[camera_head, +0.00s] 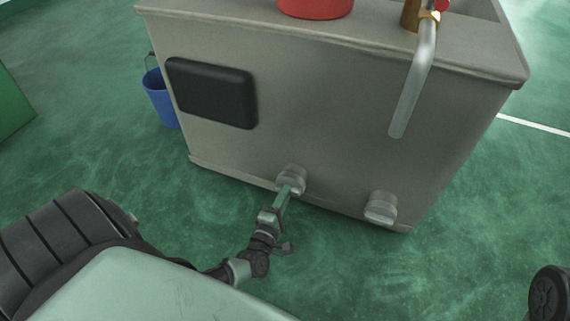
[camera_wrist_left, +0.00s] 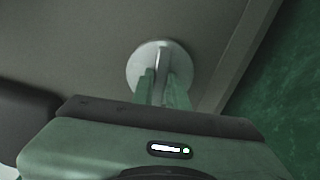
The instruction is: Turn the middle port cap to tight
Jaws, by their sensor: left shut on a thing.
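The port cap (camera_head: 293,177) is a round metal cap low on the front face of the grey tank (camera_head: 300,95). It also shows in the left wrist view as a round pale disc (camera_wrist_left: 143,62) with a raised bar across it. My left gripper (camera_head: 287,192) reaches it from below left and is shut on the cap's bar, which shows between its fingers (camera_wrist_left: 162,80). The fingers hide part of the cap. A second similar cap (camera_head: 380,208) sits to the right on the same face, apart from the gripper. My right gripper is not in view.
A black panel (camera_head: 212,93) sticks out of the tank's upper left face. A metal pipe (camera_head: 412,95) hangs down at the upper right. A red round object (camera_head: 315,8) is on top. The green floor in front is clear.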

